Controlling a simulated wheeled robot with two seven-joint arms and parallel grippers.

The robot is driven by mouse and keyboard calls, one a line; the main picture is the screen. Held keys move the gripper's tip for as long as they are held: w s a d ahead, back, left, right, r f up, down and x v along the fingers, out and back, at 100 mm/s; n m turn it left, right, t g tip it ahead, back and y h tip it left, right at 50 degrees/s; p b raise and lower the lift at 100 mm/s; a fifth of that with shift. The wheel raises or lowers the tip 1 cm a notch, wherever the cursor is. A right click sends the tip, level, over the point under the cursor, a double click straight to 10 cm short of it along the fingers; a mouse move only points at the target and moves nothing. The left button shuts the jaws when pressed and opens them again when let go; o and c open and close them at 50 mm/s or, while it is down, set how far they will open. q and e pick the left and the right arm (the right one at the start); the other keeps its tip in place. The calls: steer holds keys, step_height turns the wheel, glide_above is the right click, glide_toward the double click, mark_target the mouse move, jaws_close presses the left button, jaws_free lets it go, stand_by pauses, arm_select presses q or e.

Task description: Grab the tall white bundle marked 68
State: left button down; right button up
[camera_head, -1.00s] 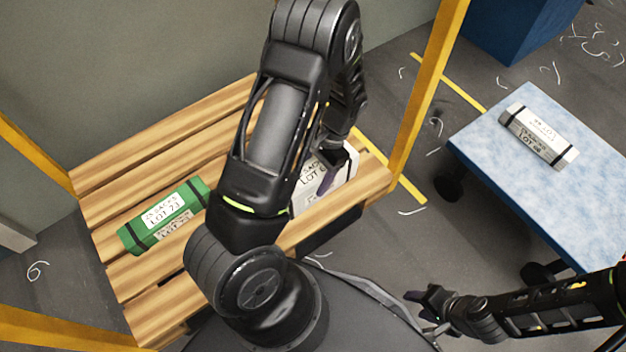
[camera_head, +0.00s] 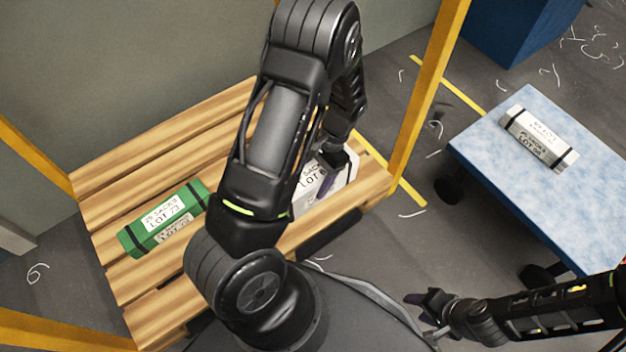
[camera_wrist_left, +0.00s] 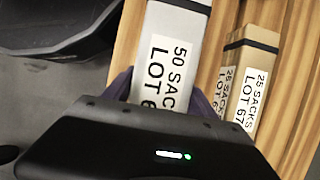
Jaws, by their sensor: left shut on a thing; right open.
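A white bundle (camera_head: 343,181) with a dark strap and a black-lettered label is at the right end of the wooden slatted pallet, partly hidden behind my left arm. My left gripper (camera_head: 334,168) is shut on it. In the left wrist view the white bundle (camera_wrist_left: 178,40) lies between the purple fingers of the left gripper (camera_wrist_left: 160,92). Its label reads 50 SACKS LOT and a number starting with 6; the last digit is hard to read. My right gripper (camera_head: 428,302) is open and empty at the lower right, away from the bundles.
A green bundle (camera_head: 165,218) lies on the pallet (camera_head: 150,165). A brown bundle (camera_wrist_left: 243,70) stands beside the white one. Another white bundle (camera_head: 540,138) lies on the blue trolley top (camera_head: 580,195). A yellow post (camera_head: 428,90) rises behind the pallet's right end.

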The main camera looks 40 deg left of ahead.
arm_select(q)
step_height(320, 180, up, 10)
steer(key=p, duration=0.3)
